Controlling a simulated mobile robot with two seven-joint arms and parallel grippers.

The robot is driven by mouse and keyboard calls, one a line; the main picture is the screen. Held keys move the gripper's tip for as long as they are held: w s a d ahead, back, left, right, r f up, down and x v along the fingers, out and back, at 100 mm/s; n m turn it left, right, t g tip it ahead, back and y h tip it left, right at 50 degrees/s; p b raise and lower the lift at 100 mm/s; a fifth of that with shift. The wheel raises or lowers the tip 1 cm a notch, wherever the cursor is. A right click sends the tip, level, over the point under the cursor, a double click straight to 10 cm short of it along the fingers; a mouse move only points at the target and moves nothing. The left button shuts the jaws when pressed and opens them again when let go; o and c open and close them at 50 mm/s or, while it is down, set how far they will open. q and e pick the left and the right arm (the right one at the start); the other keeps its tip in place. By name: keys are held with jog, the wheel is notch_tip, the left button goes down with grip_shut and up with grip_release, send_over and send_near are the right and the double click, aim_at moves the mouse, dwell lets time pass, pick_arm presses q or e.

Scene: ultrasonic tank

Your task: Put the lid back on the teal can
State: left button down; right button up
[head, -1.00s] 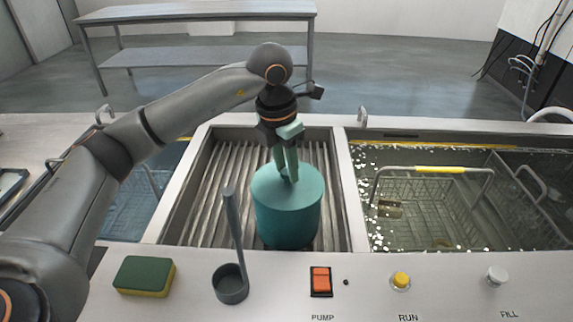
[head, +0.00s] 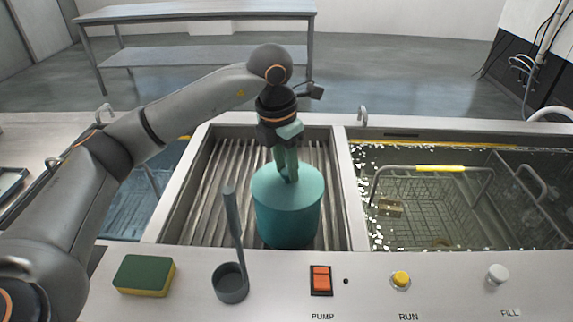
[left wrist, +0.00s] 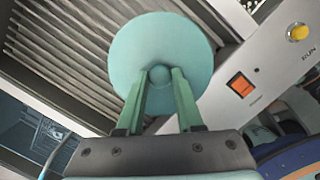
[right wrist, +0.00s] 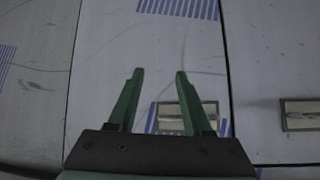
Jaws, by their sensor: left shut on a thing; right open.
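The teal can (head: 287,222) stands upright on the ribbed draining bay in the middle of the counter. Its round teal lid (head: 300,184) sits over the can's top; from the head view I see no gap between them. My left gripper (head: 288,177) points down over the lid, shut on its knob. In the left wrist view the lid (left wrist: 145,45) fills the space ahead, with the round knob (left wrist: 159,76) between the left gripper's fingertips (left wrist: 159,78). My right gripper (right wrist: 159,75) is open and empty, facing pale panels away from the can.
A grey upright handle in a round cup (head: 231,283), a green-yellow sponge (head: 145,275) and the orange pump switch (head: 321,280) are along the front panel. A water tank with a wire basket (head: 432,205) lies to the right. A metal table (head: 195,14) stands behind.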

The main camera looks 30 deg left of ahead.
dwell(0.4)
pick_arm(q)
grip_release()
dwell(0.5)
jog(key=shift+r, duration=0.1)
jog(key=shift+r+p, duration=2.65)
jog(key=shift+r, duration=0.8)
jog(key=shift+f, duration=0.1)
grip_shut()
